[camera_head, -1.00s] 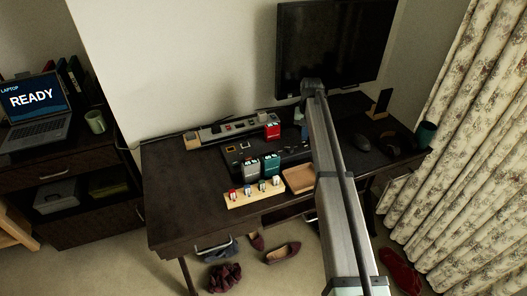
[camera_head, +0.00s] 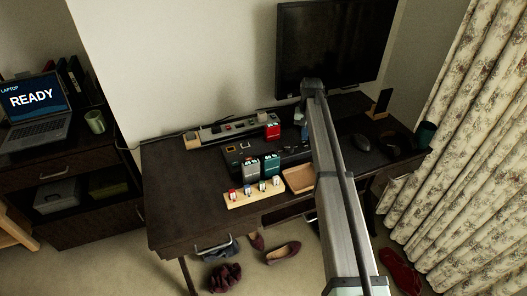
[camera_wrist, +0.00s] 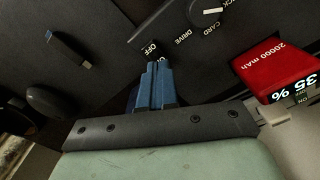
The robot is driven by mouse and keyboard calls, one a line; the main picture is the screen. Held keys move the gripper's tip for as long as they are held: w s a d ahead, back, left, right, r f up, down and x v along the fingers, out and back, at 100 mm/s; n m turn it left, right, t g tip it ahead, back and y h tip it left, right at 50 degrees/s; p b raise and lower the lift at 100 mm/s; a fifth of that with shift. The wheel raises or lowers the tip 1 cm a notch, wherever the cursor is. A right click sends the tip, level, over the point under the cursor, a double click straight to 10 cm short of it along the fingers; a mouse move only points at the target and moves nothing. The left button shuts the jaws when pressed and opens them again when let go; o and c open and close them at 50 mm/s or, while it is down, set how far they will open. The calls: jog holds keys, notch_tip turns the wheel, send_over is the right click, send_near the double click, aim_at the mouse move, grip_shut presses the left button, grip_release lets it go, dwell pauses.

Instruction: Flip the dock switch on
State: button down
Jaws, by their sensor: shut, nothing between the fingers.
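The dark dock (camera_head: 238,160) lies on the desk in the head view, partly hidden by my arm. In the wrist view its dark panel (camera_wrist: 105,18) carries a white OFF label (camera_wrist: 150,48) and a rotary knob (camera_wrist: 206,20) marked DRIVE and CARD. My gripper (camera_wrist: 156,68) has its blue fingers shut together, empty, with the tips right at the OFF label. The switch itself is not clearly visible near the tips, and I cannot tell whether they touch it. In the head view the fingers are mostly hidden by the arm.
A red power bank (camera_wrist: 272,68) reading 35 % lies right of the fingers in the wrist view. A small USB stick (camera_wrist: 68,48) lies to the left. In the head view a plug rack (camera_head: 255,195) and a wooden tray (camera_head: 298,180) sit at the desk's front; its left side is clear.

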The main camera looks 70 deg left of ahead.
jog(key=shift+f, duration=1)
dwell(0.7)
jog(key=shift+r, duration=0.1)
jog(key=shift+r, duration=3.45)
